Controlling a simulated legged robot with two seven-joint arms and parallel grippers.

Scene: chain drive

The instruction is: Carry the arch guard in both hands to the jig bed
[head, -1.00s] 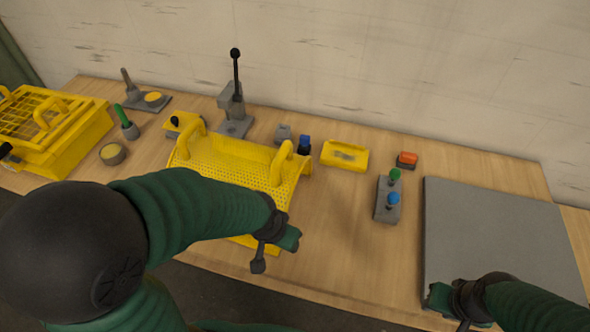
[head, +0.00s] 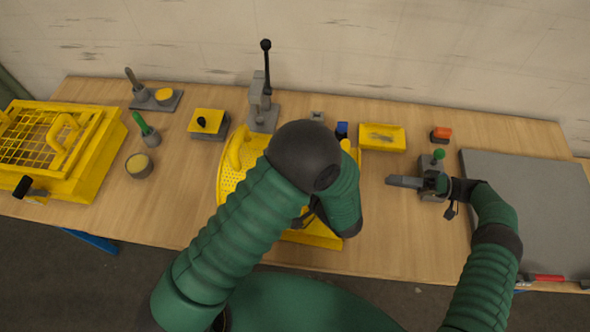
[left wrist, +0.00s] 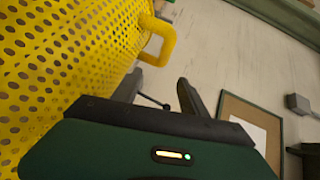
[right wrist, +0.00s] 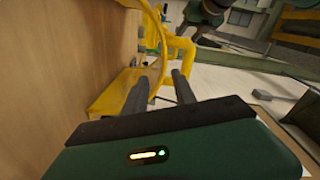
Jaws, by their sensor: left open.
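The arch guard (head: 231,180) is a yellow curved, perforated sheet with two loop handles, on the bench left of centre. Its left handle (head: 236,150) shows in the head view; my left arm hides much of the rest. In the left wrist view my left gripper (left wrist: 158,82) is open and empty beside the perforated sheet, with a yellow handle (left wrist: 160,38) just beyond the fingertips. My right gripper (head: 402,182) is right of the guard, pointing left. In the right wrist view its fingers (right wrist: 158,80) are apart and empty, with yellow handles ahead. A flat grey plate (head: 535,205), probably the jig bed, lies at right.
A yellow tray (head: 382,138), an orange-topped block (head: 441,134) and a lever press (head: 264,105) stand at the back. A yellow mesh crate (head: 85,170) is at left.

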